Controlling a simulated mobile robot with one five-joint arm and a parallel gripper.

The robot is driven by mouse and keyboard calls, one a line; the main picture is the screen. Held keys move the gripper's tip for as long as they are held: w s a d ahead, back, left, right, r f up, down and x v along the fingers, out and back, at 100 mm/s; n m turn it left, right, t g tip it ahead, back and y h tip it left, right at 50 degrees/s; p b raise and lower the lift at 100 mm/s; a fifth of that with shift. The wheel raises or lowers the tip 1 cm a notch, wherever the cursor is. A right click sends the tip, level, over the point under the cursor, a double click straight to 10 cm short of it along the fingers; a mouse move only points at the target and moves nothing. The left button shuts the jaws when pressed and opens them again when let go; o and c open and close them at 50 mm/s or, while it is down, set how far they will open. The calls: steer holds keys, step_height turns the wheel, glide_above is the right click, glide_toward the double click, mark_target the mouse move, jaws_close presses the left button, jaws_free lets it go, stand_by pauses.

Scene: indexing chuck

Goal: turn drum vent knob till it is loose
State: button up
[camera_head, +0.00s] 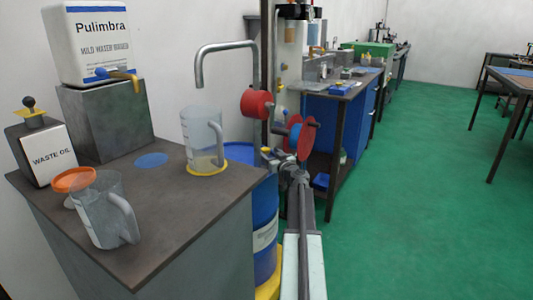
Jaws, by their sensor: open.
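The blue drum (264,215) stands behind the right end of the bench, partly hidden by the bench and by my arm. A small yellow piece (266,150), perhaps the vent knob, shows above the drum top; it is too small to be sure. My gripper (272,158) is at the drum top, right beside or around this piece; I cannot tell whether it touches. The jaws are open. My wrist hides part of the drum top.
A red hand pump (256,103) with a bent grey spout (225,48) rises over the drum. A red wheel (306,138) is close above my wrist. The bench (150,205) carries clear jugs (100,212) and a waste oil can (42,150).

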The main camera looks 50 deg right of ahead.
mark_target(271, 156)
steer(key=shift+x, duration=0.95)
steer(key=shift+a, duration=0.1)
jaws_close()
steer(key=shift+n+y, duration=0.3)
steer(key=shift+y, duration=0.2)
steer(key=n+y, duration=0.1)
steer(key=y, duration=0.1)
steer(key=d+n+y, duration=0.1)
steer(key=n+y, duration=0.1)
steer(key=n+t+y, duration=0.1)
steer(key=y, duration=0.1)
steer(key=shift+d+y, duration=0.35)
steer(key=shift+y, duration=0.05)
steer(key=shift+d+n+g+y, duration=0.15)
steer(key=shift+n+g+y, duration=0.25)
steer(key=shift+n+y, duration=0.85)
steer(key=shift+d+n+g+y, duration=0.1)
steer(key=shift+n+g+y, duration=0.3)
steer(key=shift+n+y, duration=0.85)
steer(key=shift+y, duration=0.6)
jaws_free()
steer(key=shift+a, duration=0.1)
